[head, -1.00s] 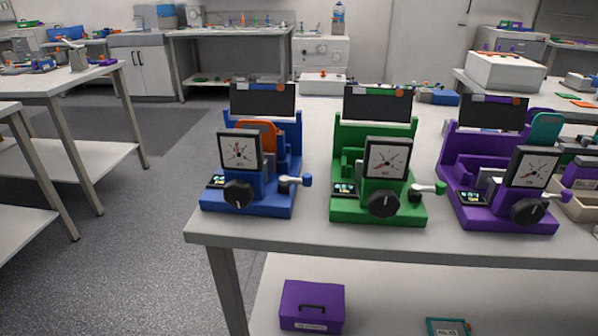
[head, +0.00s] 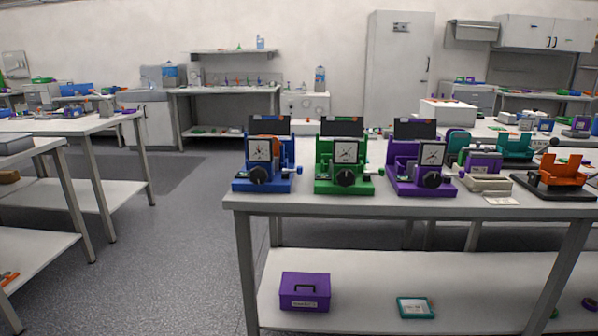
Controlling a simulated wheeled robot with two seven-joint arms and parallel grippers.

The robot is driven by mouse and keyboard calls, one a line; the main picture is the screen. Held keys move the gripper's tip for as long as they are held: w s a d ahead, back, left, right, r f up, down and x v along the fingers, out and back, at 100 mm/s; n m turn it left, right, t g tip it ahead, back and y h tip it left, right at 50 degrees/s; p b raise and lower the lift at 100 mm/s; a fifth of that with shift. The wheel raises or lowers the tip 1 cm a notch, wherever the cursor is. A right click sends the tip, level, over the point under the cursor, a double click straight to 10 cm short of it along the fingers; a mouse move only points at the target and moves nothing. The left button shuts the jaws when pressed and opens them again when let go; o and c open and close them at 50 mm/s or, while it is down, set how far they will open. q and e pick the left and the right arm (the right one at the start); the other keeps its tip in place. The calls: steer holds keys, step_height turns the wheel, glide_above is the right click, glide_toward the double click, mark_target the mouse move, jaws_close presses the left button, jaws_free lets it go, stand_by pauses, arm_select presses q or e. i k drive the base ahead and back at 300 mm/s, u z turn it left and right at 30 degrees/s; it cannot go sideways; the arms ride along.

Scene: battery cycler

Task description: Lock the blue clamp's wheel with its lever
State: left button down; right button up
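The blue clamp (head: 262,184) stands at the left end of the workbench in the head view. It has a square dial gauge (head: 260,149) on its front and a round black wheel (head: 258,175) below the gauge. A small blue-tipped lever (head: 295,170) shows at its right side; its exact position is too small to tell. A dark panel rises behind the clamp. Neither of my grippers is in view.
A green clamp (head: 330,187) and a purple clamp (head: 415,187) stand to the right on the same bench (head: 375,204). An orange device (head: 562,174) is farther right. A purple box (head: 305,291) lies on the lower shelf. Open floor (head: 185,245) lies left of the bench.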

mark_target(298, 170)
steer(key=z, duration=0.7)
steer(key=i, duration=1.25)
steer(key=u, duration=0.7)
